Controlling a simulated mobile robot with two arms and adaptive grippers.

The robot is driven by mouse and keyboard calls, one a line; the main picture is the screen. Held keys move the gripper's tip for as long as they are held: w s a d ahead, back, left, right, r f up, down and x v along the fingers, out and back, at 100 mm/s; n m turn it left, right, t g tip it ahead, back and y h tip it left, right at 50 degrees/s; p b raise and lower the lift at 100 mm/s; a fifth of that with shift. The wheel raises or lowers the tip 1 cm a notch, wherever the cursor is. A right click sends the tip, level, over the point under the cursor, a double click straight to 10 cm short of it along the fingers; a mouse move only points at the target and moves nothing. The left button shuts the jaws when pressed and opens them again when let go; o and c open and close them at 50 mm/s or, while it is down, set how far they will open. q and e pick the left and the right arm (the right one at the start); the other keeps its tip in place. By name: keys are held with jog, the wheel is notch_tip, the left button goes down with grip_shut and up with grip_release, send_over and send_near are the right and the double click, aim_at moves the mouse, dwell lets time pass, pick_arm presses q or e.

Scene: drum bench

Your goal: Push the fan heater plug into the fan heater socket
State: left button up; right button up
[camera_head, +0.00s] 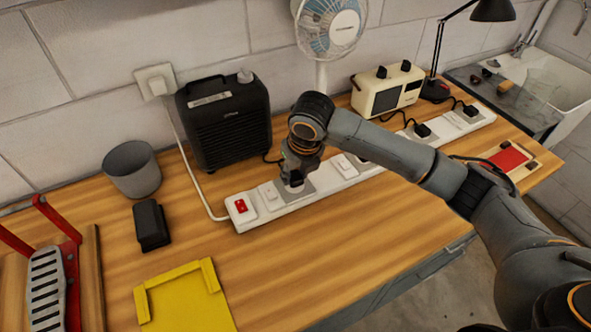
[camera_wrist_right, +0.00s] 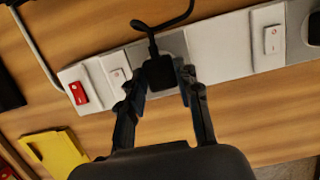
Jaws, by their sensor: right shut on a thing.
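The black fan heater (camera_head: 225,120) stands against the wall at the back of the bench. Its black plug (camera_wrist_right: 158,72) shows in the wrist view with the cord rising from its far side. My right gripper (camera_wrist_right: 162,84) is shut on the plug, with one finger on each side. In the head view the gripper (camera_head: 297,178) is over the left part of the white power strip (camera_head: 262,212). The plug is over a grey socket plate (camera_wrist_right: 172,43), which it partly hides. I cannot tell whether its pins are in the socket. My left gripper is not in view.
A red switch (camera_head: 241,206) sits at the strip's left end. A radio (camera_head: 388,90), a white fan (camera_head: 330,25) and a lamp (camera_head: 492,10) stand behind. A grey pot (camera_head: 132,170), black case (camera_head: 151,225) and yellow tray (camera_head: 185,300) are at left. Bench front is clear.

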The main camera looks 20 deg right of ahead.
jog(key=shift+p, duration=1)
dwell(1.1)
jog(key=shift+f, duration=0.7)
dwell(1.0)
jog(key=o, duration=1.2)
jog(key=shift+o, duration=0.2)
jog(key=shift+r, duration=0.15)
jog(key=v, duration=1.1)
jog(key=shift+s+r, duration=0.2)
jog(key=shift+r, duration=0.15)
jog(key=shift+f, duration=0.1)
jog(key=shift+f+b, duration=1.1)
jog(key=shift+f, duration=1.85)
